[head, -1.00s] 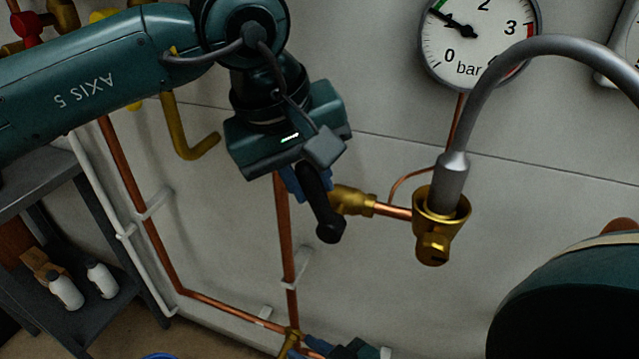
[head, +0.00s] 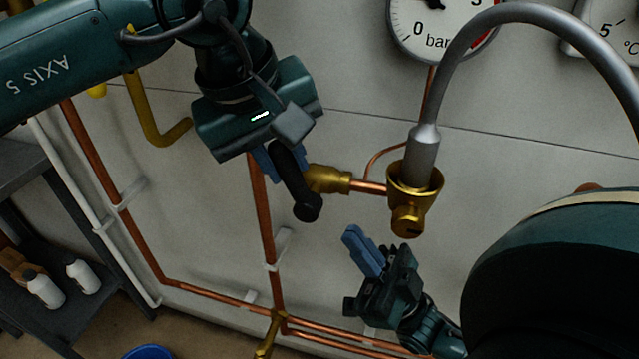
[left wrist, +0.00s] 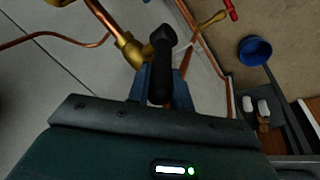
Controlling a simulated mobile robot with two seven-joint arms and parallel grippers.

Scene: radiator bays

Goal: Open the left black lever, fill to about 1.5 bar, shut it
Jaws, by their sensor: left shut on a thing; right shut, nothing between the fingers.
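The left black lever (head: 305,204) sits on a brass valve (head: 325,179) on the copper pipe and points down, slightly right. My left gripper (head: 277,163) is shut on it; in the left wrist view the lever (left wrist: 161,62) lies between the blue fingers. The pressure gauge (head: 440,28) is cut off by the top edge of the head view, so its needle cannot be read now. A grey hose (head: 424,155) runs into a brass fitting (head: 407,212) right of the valve. My right gripper (head: 365,250) is shut and empty, below and left of that fitting.
A temperature dial (head: 605,35) is at the upper right. A yellow pipe (head: 150,125) and copper pipes (head: 115,205) run along the wall. A shelf (head: 110,315) with white bottles stands at lower left. A blue bucket (head: 150,352) is on the floor.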

